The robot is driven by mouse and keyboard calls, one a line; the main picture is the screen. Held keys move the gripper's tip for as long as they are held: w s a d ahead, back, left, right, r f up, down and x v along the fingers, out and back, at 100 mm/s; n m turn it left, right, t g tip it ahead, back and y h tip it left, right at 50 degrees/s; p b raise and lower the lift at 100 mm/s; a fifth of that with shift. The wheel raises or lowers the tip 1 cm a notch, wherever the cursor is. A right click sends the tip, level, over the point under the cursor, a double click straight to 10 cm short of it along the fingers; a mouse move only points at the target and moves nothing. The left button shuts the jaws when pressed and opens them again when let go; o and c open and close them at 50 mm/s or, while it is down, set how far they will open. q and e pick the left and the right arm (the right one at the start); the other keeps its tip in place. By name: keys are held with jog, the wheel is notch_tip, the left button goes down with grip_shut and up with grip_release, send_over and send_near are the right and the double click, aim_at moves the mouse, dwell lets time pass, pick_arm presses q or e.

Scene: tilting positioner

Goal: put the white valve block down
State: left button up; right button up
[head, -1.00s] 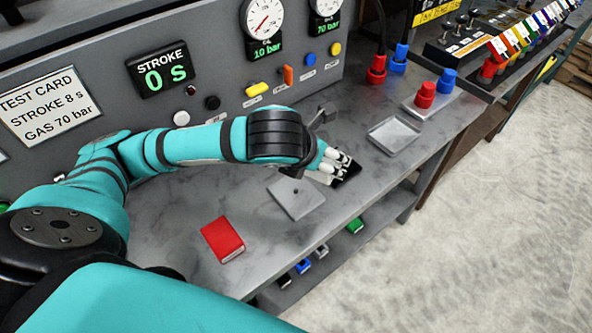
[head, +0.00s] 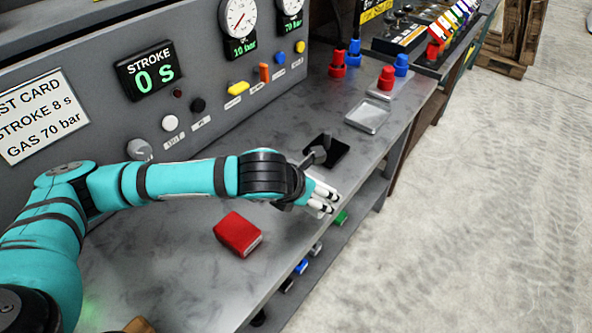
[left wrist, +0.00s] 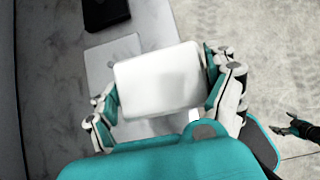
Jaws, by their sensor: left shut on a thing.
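The white valve block (left wrist: 160,80) fills the middle of the left wrist view, between the fingers of my left gripper (left wrist: 168,100). The gripper is shut on it. A pale grey plate (left wrist: 112,55) lies on the bench beside the block in the left wrist view, partly covered. A dark hand, apparently my right gripper (left wrist: 298,130), shows small at the right over the floor; its opening is unclear.
A red block (head: 238,234) lies on the bench (head: 150,250) below my left forearm. An empty metal tray (head: 368,116) and red and blue fittings (head: 387,78) stand further back. The grey panel with knobs (head: 198,104) borders the bench. A shelf below holds several coloured blocks.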

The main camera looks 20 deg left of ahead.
pick_arm(q)
jog(key=w+a, duration=0.1)
jog(key=w, duration=0.1)
jog(key=w+a, duration=0.1)
jog(key=w+a+p, duration=0.1)
jog(key=w, duration=0.1)
jog(key=shift+w+a+f, duration=0.1)
jog(key=shift+w+a, duration=0.25)
jog(key=shift+a, duration=0.05)
jog(key=w+a, duration=0.2)
jog(key=w, duration=0.1)
jog(key=shift+w+f+p, duration=0.2)
jog(key=shift+p, duration=0.2)
jog(key=shift+w+a, duration=0.2)
jog(key=shift+f, duration=0.2)
notch_tip(320, 180, down, 3)
jog(key=shift+r+p, duration=0.1)
jog(key=shift+p, duration=0.3)
jog(key=shift+f, duration=0.25)
pick_arm(e)
jog(key=s+r, duration=0.1)
jog(key=a+r, duration=0.1)
jog(key=shift+s+a+r, duration=0.15)
jog(key=shift+s+r, duration=0.2)
jog(key=shift+s, duration=0.05)
